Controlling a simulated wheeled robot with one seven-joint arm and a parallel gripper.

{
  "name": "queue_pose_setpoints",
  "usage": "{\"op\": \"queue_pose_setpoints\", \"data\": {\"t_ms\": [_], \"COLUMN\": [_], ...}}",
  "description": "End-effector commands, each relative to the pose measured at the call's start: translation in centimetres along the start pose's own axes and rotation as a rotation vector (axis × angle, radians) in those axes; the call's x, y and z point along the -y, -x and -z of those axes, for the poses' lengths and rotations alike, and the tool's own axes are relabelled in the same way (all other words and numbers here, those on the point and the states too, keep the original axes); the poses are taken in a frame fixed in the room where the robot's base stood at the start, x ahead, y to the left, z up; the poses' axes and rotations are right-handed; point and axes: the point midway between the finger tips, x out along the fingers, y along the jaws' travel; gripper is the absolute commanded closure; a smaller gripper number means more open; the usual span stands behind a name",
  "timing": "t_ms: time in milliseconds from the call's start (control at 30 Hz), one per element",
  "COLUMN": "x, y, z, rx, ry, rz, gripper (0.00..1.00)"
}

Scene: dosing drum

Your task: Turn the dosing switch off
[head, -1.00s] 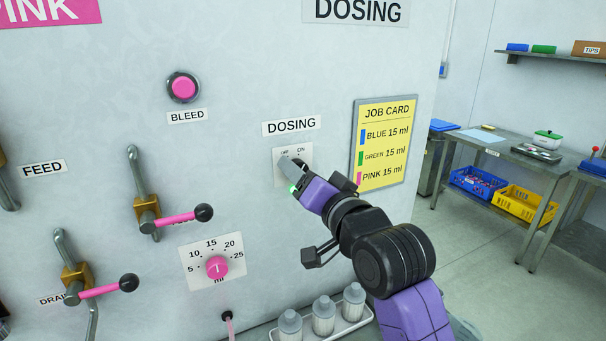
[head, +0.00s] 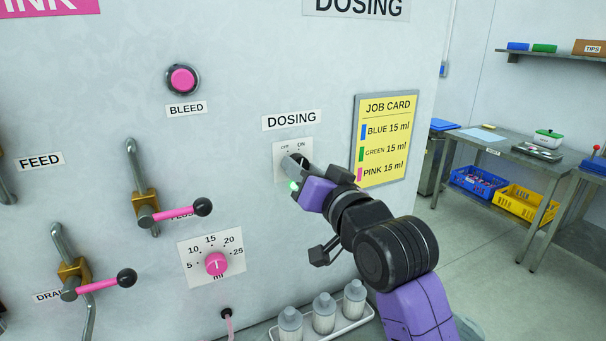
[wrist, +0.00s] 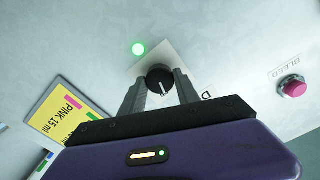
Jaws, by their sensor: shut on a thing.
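The dosing switch is a round black knob (wrist: 158,77) with a white pointer line, on a pale plate (head: 279,171) marked OFF and ON under the DOSING label (head: 291,121). My gripper (head: 295,163) is at the plate, reaching in from the lower right. In the wrist view my gripper's two fingers (wrist: 160,88) stand on either side of the knob and are shut on it. The white line points down in that view, toward my palm. I cannot tell for sure which mark it lines up with. A green lamp (wrist: 138,49) beside the knob is lit.
A yellow job card (head: 382,140) hangs just right of the switch. The pink BLEED button (head: 181,79), pink-handled valves (head: 176,212) and a pink dial (head: 216,264) are to the left. A tray (head: 353,325) of bottles stands below my arm.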

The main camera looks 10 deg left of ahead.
Motion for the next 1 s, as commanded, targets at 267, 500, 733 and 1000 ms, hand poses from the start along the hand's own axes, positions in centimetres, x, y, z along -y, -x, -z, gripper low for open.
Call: {"op": "queue_pose_setpoints", "data": {"t_ms": [267,500,733,1000], "x": [-0.18,-0.16,-0.1,-0.09], "y": [0.03,0.02,0.01,0.02], "z": [-0.15,-0.16,-0.17,-0.09], "rx": [-0.002,-0.001,0.0,0.0], "ry": [0.263,0.484,0.655,0.78], "rz": [-0.001,-0.001,-0.001,-0.001], "gripper": [1.0,1.0,1.0,1.0]}}
